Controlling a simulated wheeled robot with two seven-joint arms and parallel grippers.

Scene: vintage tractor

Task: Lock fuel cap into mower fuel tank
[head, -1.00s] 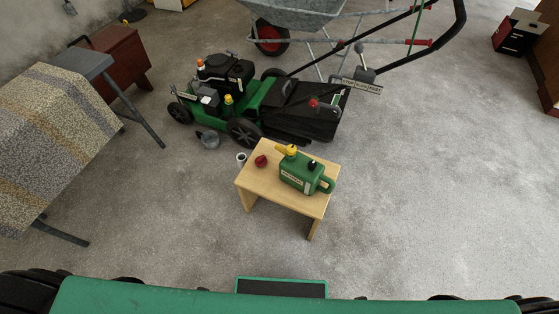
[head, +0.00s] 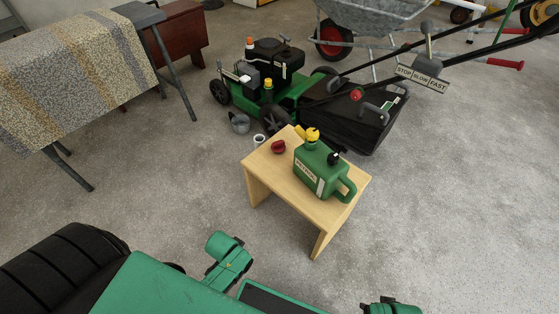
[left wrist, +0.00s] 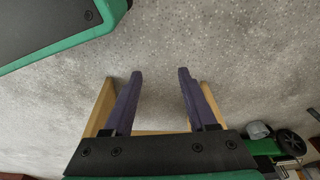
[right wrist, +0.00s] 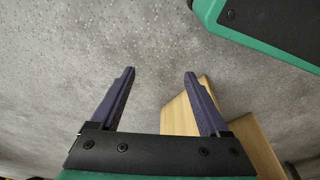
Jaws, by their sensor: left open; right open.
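A small red cap (head: 278,147) lies on the wooden stool (head: 258,164), left of the green petrol can. The green and black mower (head: 290,92) stands on the floor behind the stool. Its engine carries an orange-topped part (head: 250,45) and a yellow-topped part (head: 268,84); the tank opening cannot be made out. My left gripper (left wrist: 160,73) is open and empty in the left wrist view, with stool edges behind its fingers. My right gripper (right wrist: 160,73) is open and empty in the right wrist view, with part of the stool behind one finger. The head view shows no fingers.
A green petrol can (head: 318,174) with a yellow spout stands on the stool. A cloth-covered table (head: 75,75) is left, a wheelbarrow (head: 375,12) behind. The floor at right is clear.

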